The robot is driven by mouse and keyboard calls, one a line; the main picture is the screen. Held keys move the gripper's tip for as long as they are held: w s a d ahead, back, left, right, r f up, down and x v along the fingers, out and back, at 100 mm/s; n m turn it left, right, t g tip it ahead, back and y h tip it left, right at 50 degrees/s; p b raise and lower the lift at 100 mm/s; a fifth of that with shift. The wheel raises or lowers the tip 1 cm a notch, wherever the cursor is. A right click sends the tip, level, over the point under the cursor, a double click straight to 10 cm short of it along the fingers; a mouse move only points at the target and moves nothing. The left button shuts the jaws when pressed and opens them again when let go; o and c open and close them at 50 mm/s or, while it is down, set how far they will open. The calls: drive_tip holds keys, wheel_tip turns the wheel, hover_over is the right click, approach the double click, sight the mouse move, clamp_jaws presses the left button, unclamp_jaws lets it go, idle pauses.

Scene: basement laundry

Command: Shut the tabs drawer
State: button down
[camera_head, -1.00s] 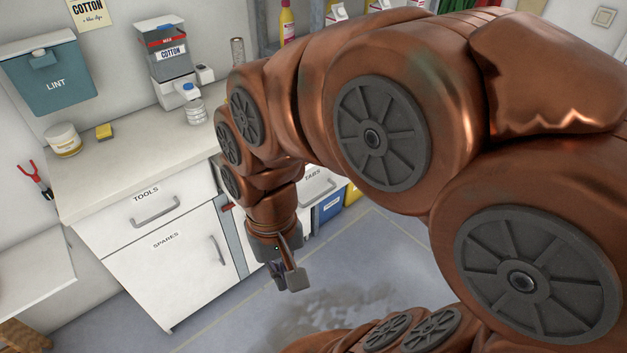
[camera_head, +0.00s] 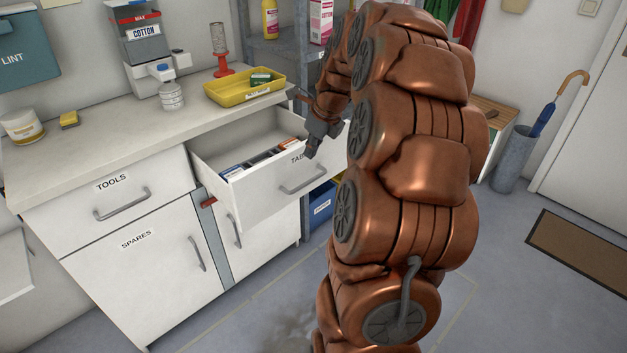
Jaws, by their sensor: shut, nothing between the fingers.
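The tabs drawer (camera_head: 268,194) stands pulled out of the right side of the white cabinet. Its front carries a label that my gripper partly covers, and a grey bar handle (camera_head: 303,178). Several small boxes (camera_head: 262,158) lie inside it. My gripper (camera_head: 310,153) is shut and empty, pointing down at the upper edge of the drawer front, right of the middle. I cannot tell whether it touches the front. My arm hides the area to the right of the drawer.
A yellow tray (camera_head: 246,92) sits on the worktop (camera_head: 110,133) above the drawer. The tools drawer (camera_head: 112,202) at left is shut. A blue bin (camera_head: 320,203) stands right of the cabinet. Floor in front is clear.

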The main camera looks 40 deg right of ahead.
sight(314, 169)
drive_tip(key=w+d+f+m, duration=0.1)
drive_tip(key=f, duration=0.2)
drive_tip(key=w+d+f, duration=0.1)
drive_tip(key=f, duration=0.3)
drive_tip(key=w+d+f+m, duration=0.1)
drive_tip(key=d+f, duration=0.1)
drive_tip(key=f, duration=0.1)
drive_tip(key=shift+w+d+f+m+b, duration=0.1)
drive_tip(key=shift+w+f+m+b, duration=0.2)
drive_tip(key=shift+b, duration=0.1)
drive_tip(key=shift+w, duration=0.15)
